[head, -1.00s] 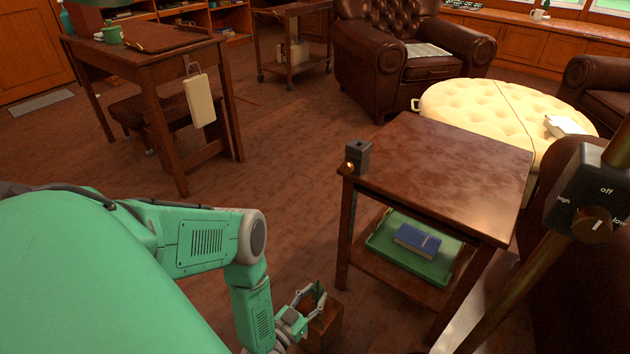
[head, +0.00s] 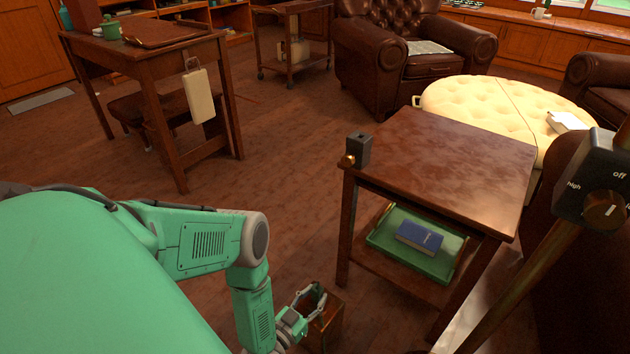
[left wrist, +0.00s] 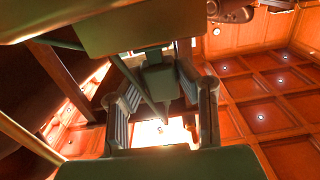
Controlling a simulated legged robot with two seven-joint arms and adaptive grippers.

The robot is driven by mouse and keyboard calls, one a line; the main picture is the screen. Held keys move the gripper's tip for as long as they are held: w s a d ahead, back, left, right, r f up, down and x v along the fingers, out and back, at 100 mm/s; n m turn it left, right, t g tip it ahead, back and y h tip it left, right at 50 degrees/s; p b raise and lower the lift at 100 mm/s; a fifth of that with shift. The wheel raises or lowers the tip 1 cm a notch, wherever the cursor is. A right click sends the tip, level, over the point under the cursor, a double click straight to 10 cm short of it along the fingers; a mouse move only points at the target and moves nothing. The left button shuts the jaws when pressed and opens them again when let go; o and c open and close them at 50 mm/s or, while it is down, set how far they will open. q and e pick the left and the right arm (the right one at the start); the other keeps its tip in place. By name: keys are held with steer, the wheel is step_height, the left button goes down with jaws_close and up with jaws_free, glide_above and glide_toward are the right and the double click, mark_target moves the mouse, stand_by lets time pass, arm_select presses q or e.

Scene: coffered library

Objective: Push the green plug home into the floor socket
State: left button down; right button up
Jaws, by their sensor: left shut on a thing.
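My left gripper (head: 314,299) is low over the floor, beside and partly over a small brown box-shaped block (head: 328,326). In the left wrist view, its two fingers (left wrist: 165,100) close on a dark green piece (left wrist: 160,80), which looks like the green plug. The plug is too small and hidden by the fingers to make out in the head view. No socket opening shows plainly, and I cannot tell whether the brown block is the floor socket or whether the plug touches it. My right gripper is out of view.
A side table (head: 455,150) with a small dark box (head: 358,149) on its corner stands right of my gripper. Its lower shelf holds a green tray (head: 385,240) with a blue book (head: 419,236). A dial on a post (head: 603,200) stands at right. Floor left of the table is open.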

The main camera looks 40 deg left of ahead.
arm_select(q)
steer(key=shift+f, duration=0.25)
steer(key=c, duration=1.1)
jaws_free()
steer(key=shift+s, duration=0.1)
steer(key=shift+s+d+f, duration=0.1)
steer(key=shift+s+d, duration=0.15)
steer(key=shift+s, duration=1.7)
steer(key=shift+s+d+r, duration=0.1)
steer(key=shift+s+d, duration=0.15)
steer(key=shift+s, duration=1.7)
steer(key=shift+s+d+f, duration=0.1)
steer(key=shift+s+d, duration=0.15)
steer(key=shift+s, duration=1.7)
